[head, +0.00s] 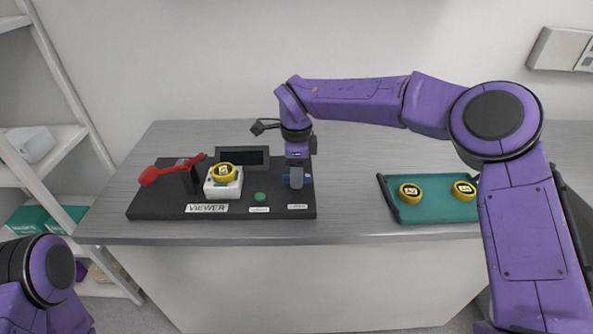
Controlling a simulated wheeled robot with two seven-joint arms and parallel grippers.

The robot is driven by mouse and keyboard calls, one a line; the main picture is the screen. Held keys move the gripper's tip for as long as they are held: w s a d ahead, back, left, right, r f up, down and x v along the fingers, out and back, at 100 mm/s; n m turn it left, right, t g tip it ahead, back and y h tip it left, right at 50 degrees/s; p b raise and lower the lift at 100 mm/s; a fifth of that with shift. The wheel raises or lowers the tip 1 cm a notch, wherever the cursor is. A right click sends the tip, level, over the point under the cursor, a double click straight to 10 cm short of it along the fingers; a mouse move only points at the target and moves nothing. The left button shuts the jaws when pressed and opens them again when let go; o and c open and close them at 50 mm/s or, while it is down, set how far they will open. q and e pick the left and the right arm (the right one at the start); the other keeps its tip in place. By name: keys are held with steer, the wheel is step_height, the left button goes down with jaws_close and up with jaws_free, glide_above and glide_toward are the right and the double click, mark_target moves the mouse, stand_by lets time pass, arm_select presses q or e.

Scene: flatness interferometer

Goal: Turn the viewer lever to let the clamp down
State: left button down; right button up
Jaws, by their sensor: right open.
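The viewer is a black base (158,207) with a white "VIEWER" label on the grey bench. A red arm (163,172) on a dark post slopes up to the right; its thin end is near a yellow-ringed piece (224,170), contact unclear. That piece sits on a white block (222,190). My right gripper (296,184) points down over the base's right end, open. A small blue part (308,181) shows beside its fingers, mostly hidden; I cannot tell if they touch it. My left gripper is out of view.
A dark display (243,157) stands behind the white block, and a green button (260,197) is on the base. A teal tray (432,212) at right holds two yellow-ringed pieces (410,192). The bench between base and tray is clear. White shelves (60,140) stand at left.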

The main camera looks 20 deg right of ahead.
steer(key=shift+s+d, duration=0.1)
steer(key=shift+s, duration=0.1)
jaws_close()
